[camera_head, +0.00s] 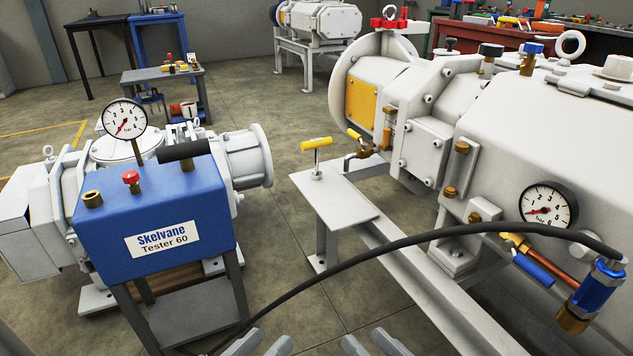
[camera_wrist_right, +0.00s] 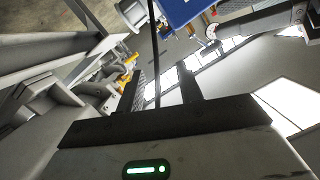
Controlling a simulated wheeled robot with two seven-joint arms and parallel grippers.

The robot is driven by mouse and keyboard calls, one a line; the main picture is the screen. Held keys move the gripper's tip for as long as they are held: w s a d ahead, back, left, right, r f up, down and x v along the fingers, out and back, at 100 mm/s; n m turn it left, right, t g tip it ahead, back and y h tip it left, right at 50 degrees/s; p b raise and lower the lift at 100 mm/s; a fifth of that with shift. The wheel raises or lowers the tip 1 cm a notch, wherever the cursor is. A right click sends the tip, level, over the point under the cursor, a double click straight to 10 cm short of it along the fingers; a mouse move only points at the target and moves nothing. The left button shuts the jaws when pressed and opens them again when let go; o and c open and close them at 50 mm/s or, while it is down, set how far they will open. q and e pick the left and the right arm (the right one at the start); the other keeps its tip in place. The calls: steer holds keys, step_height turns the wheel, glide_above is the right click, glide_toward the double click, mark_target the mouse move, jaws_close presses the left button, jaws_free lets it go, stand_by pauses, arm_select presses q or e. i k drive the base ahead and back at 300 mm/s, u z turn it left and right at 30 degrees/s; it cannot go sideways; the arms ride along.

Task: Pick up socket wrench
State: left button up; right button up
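A T-shaped tool with a yellow handle (camera_head: 316,143), which looks like the socket wrench, stands upright on a light grey plate (camera_head: 335,200) beside the large pump, in the middle of the head view. My left gripper (camera_head: 261,345) and right gripper (camera_head: 371,345) show only as fingertips at the bottom edge, well in front of the plate and apart from the tool. Both have a gap between the fingers and hold nothing visible. In the right wrist view the right gripper's fingers (camera_wrist_right: 162,88) are apart. A yellow part shows left of them there, too small to identify.
A blue tester box (camera_head: 155,215) with a gauge stands on a cart at left. A black hose (camera_head: 400,243) arches across the front to a blue fitting (camera_head: 599,288) on the large white pump (camera_head: 560,130) at right. Floor is clear between cart and pump frame.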

mark_target(315, 144)
steer(key=u, duration=0.65)
steer(key=i, duration=0.55)
steer(key=u, duration=0.1)
